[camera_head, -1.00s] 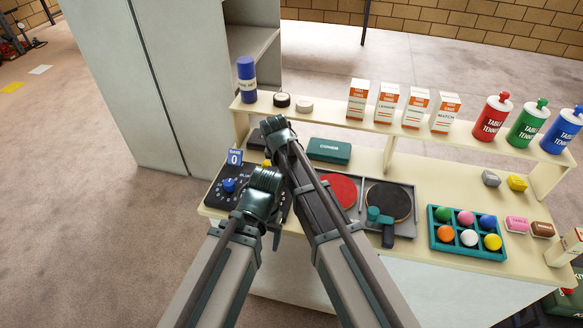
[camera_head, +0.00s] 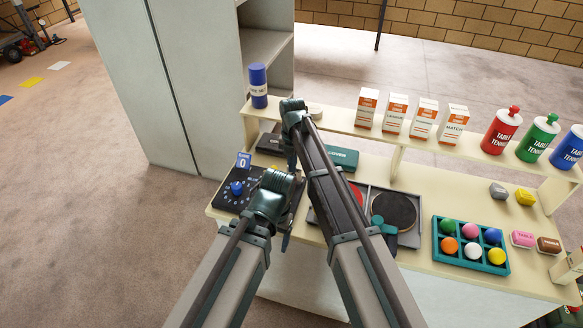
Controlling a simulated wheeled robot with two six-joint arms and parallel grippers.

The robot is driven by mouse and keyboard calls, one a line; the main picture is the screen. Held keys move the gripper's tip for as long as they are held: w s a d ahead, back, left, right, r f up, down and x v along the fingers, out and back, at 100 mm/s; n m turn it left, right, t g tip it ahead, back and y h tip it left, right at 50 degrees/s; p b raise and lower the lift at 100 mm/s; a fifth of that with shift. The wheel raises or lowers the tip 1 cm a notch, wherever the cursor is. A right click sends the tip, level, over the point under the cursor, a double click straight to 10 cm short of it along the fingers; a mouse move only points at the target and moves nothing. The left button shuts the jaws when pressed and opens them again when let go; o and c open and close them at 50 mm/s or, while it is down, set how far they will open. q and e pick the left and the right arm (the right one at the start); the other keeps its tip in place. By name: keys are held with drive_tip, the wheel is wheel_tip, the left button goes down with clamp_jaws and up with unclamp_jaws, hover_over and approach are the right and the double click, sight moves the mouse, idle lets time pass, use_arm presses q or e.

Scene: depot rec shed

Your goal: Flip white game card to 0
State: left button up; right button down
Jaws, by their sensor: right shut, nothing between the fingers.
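A dark scoreboard panel (camera_head: 229,195) with a blue knob (camera_head: 237,188) and a ring of small marks lies at the counter's left end. A blue flip card (camera_head: 243,160) with a 0 on a white field stands at its back edge. No white game card can be made out; my arms cover the right part of the panel. My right gripper (camera_head: 292,160) points down just right of the blue card, shut and empty. My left gripper (camera_head: 285,240) hangs near the counter's front edge, mostly hidden behind its wrist, and its jaws cannot be made out.
Paddles (camera_head: 394,209) lie on a tray right of my arms, with a teal ball tray (camera_head: 470,244) beyond. A raised shelf (camera_head: 384,131) behind carries a blue can (camera_head: 258,86), orange-white boxes (camera_head: 395,113) and coloured bottles (camera_head: 502,129). A grey cabinet (camera_head: 160,80) stands behind left.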

drive_tip(key=shift+w, duration=0.3)
use_arm(q)
drive_tip(key=shift+r, duration=0.1)
use_arm(e)
drive_tip(key=shift+r, duration=0.1)
drive_tip(key=shift+r+p, duration=0.75)
drive_tip(key=shift+p, duration=0.1)
use_arm(q)
drive_tip(key=shift+r, duration=0.75)
